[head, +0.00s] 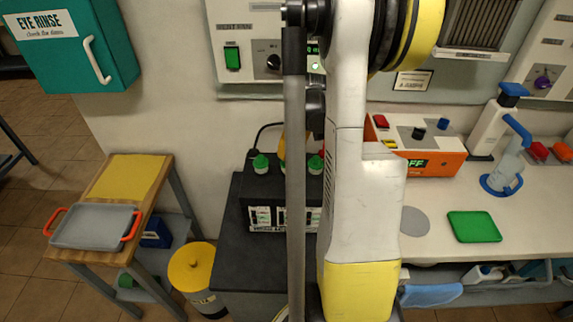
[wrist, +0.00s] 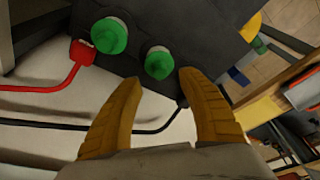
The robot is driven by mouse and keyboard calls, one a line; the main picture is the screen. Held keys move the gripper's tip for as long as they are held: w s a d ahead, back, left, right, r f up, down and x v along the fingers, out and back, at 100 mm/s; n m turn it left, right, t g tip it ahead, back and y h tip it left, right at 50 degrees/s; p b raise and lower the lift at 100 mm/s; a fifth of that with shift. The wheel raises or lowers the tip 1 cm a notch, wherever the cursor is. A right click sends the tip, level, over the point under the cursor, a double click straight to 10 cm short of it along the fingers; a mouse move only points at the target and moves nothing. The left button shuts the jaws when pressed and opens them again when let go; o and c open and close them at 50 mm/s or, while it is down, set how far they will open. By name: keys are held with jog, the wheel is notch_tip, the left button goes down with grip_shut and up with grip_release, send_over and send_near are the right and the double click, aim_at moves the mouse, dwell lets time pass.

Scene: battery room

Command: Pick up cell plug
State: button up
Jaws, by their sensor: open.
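Green cell plugs sit on top of a dark battery. In the wrist view, one plug (wrist: 158,64) is just beyond my gripper (wrist: 162,80), and another plug (wrist: 108,36) is farther left. My gripper's yellow fingers are open, with nothing between them; I cannot tell whether they touch the nearer plug. In the head view, the battery (head: 258,188) stands on a dark bench, with one green plug (head: 260,164) at its left and another (head: 315,164) beside my arm. My arm hides part of the battery top and most of the gripper there.
A red clamp (wrist: 82,52) with a red cable is on the battery, and a black cable runs alongside. A wooden cart (head: 150,195) holds a grey tray (head: 95,226). A yellow-lidded bin (head: 192,266) stands beside it. A white counter (head: 470,205) with an orange device (head: 435,160) is at right.

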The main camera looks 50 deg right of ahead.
aim_at(289, 157)
jog(key=b+x, duration=0.2)
jog(key=x, duration=0.3)
jog(key=shift+f+b, duration=0.1)
jog(key=shift+b, duration=0.2)
jog(key=c, duration=1)
